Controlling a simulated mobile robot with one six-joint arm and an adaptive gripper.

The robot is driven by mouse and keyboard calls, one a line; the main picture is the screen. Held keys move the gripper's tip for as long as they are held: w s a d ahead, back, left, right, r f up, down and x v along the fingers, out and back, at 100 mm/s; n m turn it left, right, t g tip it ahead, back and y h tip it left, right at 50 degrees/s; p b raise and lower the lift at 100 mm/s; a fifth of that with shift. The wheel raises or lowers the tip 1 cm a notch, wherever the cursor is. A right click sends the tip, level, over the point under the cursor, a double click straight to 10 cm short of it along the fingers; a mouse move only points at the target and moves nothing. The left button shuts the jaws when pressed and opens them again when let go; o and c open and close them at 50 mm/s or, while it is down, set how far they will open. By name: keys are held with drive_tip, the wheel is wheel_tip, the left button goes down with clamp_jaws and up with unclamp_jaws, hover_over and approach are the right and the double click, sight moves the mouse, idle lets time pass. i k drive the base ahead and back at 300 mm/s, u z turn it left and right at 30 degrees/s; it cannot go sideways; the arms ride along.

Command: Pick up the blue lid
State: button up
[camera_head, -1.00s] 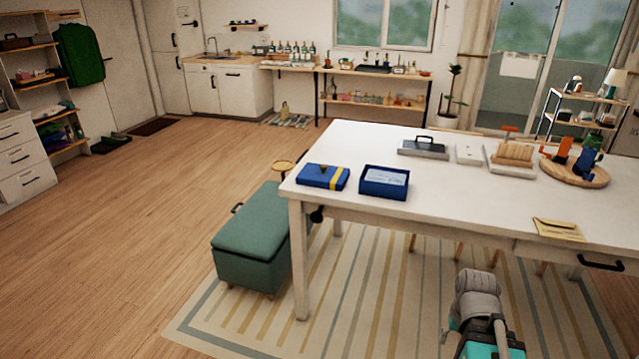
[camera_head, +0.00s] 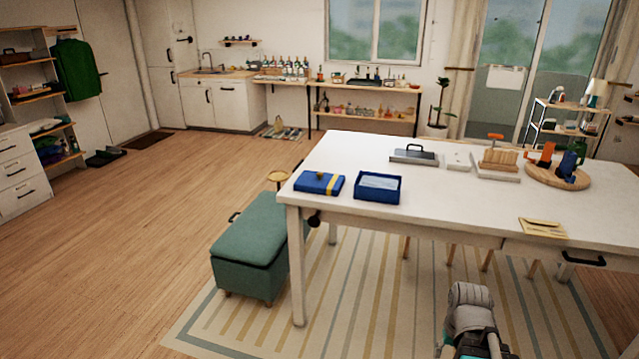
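The blue lid (camera_head: 319,183) lies flat on the white table (camera_head: 440,215) near its left end. It has a yellow band across it with a small knob-like detail on top. Just right of it, apart by a small gap, stands an open blue box (camera_head: 377,188) with something pale inside. Part of my arm shows at the bottom right, in front of the table and well away from the lid. My gripper's fingers cannot be made out, so its opening is hidden.
A grey handled tool (camera_head: 414,156), a wooden rack (camera_head: 498,160), a round board (camera_head: 557,176) and an envelope (camera_head: 542,228) lie on the table. The wooden floor at left is clear.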

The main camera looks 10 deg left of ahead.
sight(318, 182)
drive_tip(key=z, duration=0.2)
drive_tip(key=i, duration=1.15)
drive_tip(key=u, duration=0.65)
drive_tip(key=i, duration=0.8)
drive_tip(key=u, duration=0.6)
drive_tip(key=k, duration=0.95)
drive_tip(key=i, duration=0.1)
drive_tip(key=u, duration=0.15)
